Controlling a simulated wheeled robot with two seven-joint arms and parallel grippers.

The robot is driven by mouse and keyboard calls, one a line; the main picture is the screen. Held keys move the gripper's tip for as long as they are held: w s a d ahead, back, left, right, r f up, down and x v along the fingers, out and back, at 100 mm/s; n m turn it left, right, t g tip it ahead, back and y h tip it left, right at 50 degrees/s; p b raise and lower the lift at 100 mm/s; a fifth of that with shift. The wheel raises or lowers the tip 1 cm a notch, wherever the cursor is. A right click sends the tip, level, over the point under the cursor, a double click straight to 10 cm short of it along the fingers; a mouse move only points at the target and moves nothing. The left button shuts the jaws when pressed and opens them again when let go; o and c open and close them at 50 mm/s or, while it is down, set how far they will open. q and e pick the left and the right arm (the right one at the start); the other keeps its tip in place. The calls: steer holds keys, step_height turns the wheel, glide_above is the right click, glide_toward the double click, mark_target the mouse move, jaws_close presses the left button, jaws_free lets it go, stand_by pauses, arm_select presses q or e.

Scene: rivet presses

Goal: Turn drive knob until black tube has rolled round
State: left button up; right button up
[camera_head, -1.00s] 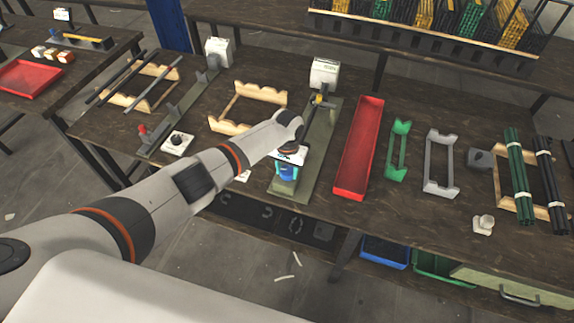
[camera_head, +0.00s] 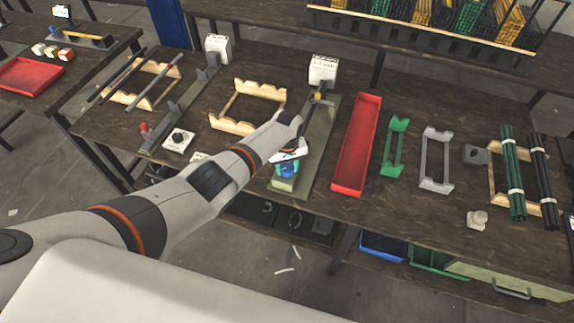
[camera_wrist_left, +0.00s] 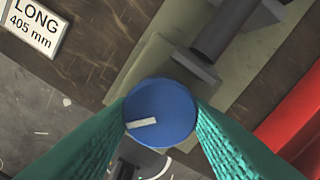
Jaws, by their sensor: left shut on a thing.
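The drive knob (camera_wrist_left: 160,112) is a round blue disc with a white mark; the mark lies almost level, left of centre, in the left wrist view. The teal fingers of my left gripper (camera_wrist_left: 158,125) are shut on it from both sides. In the head view my left gripper (camera_head: 288,163) is at the near end of the green press bed (camera_head: 316,140), with the blue knob partly showing below it. A dark tube (camera_wrist_left: 222,35) lies along the press behind the knob; its far part is out of the wrist view. My arm hides much of the press in the head view.
A red tray (camera_head: 357,145) stands right of the press. Green (camera_head: 394,145) and grey (camera_head: 437,158) racks and tied green and black tubes (camera_head: 542,165) are farther right. A wooden rack (camera_head: 235,125) and a second press (camera_head: 185,110) are left.

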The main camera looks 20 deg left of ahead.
mark_target(287, 168)
arm_select(q)
steer(key=shift+w+r, duration=0.1)
stand_by(0.3)
steer(key=o, duration=1)
step_height(287, 168, up, 12)
steer(key=shift+p, duration=0.3)
stand_by(0.4)
